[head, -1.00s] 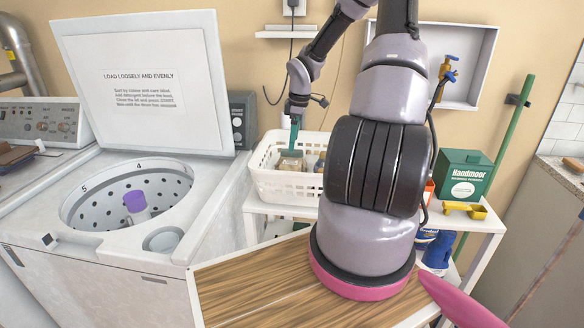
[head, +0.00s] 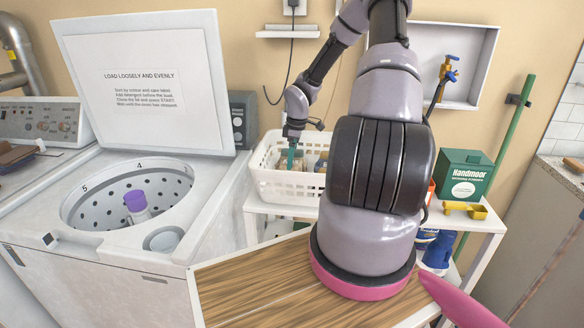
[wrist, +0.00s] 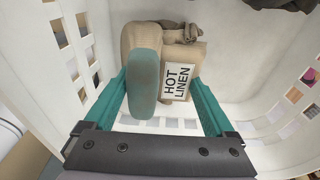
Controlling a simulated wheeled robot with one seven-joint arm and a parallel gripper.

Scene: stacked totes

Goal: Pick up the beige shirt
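A beige fabric bundle (wrist: 200,54) lies in the white basket in the wrist view, with a white label reading "HOT LINEN" on it. I cannot tell whether it is the beige shirt or a bag. A rounded grey-teal object (wrist: 145,80) lies in front of it and hides part of it. My gripper (wrist: 160,78) is open, its teal fingers on either side of the grey-teal object and the bundle, with nothing visibly gripped. In the head view my gripper (head: 291,160) reaches down into the basket, where the contents are mostly hidden.
The white perforated basket (head: 285,186) stands on a white shelf unit; its walls are close around my gripper. Dark cloth (wrist: 285,4) shows at the basket's far edge. A green Handmoor box (head: 464,174) and yellow scoop (head: 465,210) stand right. An open washer (head: 75,250) is left.

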